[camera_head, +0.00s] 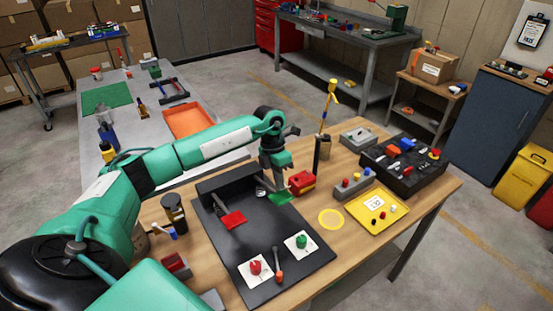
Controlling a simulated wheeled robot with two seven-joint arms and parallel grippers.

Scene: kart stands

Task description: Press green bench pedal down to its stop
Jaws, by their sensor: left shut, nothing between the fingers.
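The pedal bench is a black plate (262,236) with a raised black block at its back, lying on the wooden table. The green pedal (281,198) sticks out at the right of that block. The red pedal (233,220) is to its left. My left gripper (277,184) points down from above, shut and empty, with its tips just behind or over the green pedal. I cannot tell whether they touch it. How far the pedal is pressed is also unclear. My right gripper is not in view.
A red box (302,183) is close to the gripper's right. A yellow tray (377,213) and a dark tray (405,170) are further right.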

